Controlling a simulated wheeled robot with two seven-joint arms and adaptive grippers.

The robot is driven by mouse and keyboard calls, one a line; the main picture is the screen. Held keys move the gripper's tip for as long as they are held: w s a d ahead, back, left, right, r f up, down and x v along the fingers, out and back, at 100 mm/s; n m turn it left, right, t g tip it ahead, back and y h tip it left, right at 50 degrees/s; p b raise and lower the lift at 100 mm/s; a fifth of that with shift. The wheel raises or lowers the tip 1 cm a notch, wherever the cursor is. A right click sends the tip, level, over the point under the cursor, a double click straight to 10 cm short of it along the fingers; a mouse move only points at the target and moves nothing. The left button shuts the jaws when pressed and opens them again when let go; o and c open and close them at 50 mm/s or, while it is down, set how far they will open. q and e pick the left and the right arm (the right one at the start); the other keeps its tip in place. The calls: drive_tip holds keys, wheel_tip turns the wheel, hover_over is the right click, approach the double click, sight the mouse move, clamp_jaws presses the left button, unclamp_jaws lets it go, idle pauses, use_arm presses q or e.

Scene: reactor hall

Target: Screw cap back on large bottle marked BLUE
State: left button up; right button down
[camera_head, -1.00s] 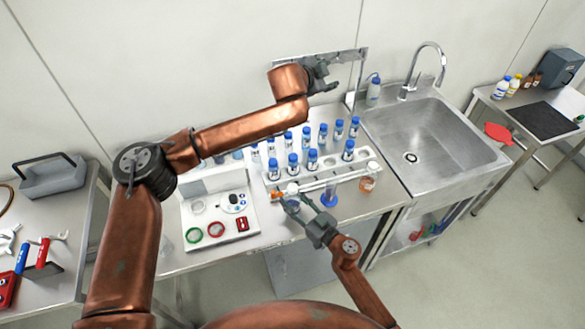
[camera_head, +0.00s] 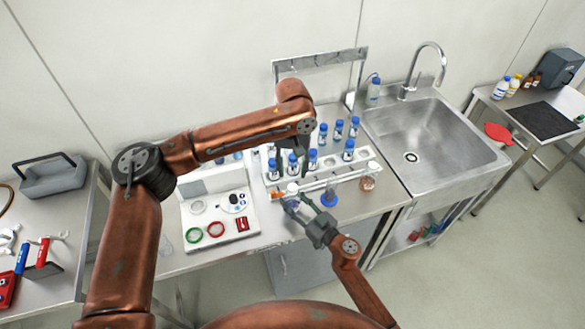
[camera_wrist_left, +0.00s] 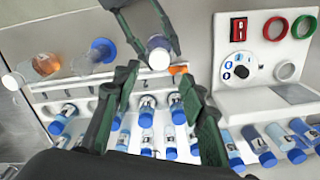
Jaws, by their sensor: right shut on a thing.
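My right gripper (camera_head: 294,201) is shut around a clear bottle with a white top (camera_head: 292,188) at the front of the rack. In the left wrist view this bottle (camera_wrist_left: 160,45) sits between the right fingers, its white top towards my left gripper. No BLUE marking is readable, and I cannot tell whether the white top is a cap. My left gripper (camera_head: 291,153) points down over the rack, higher than the bottle and apart from it. In the left wrist view its two fingers (camera_wrist_left: 160,78) are spread with nothing visibly held. A small orange piece (camera_wrist_left: 178,69) lies beside the bottle.
A white rack (camera_head: 325,180) holds several blue-capped vials below my left gripper. A blue-based glass vessel (camera_head: 329,199) and an amber bottle with a white cap (camera_head: 368,180) stand to the right. A white device panel (camera_head: 218,218) is at left, the sink (camera_head: 420,140) at right.

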sight(292, 187)
use_arm(q)
drive_tip(key=shift+f, duration=4)
drive_tip(key=shift+c, duration=0.6)
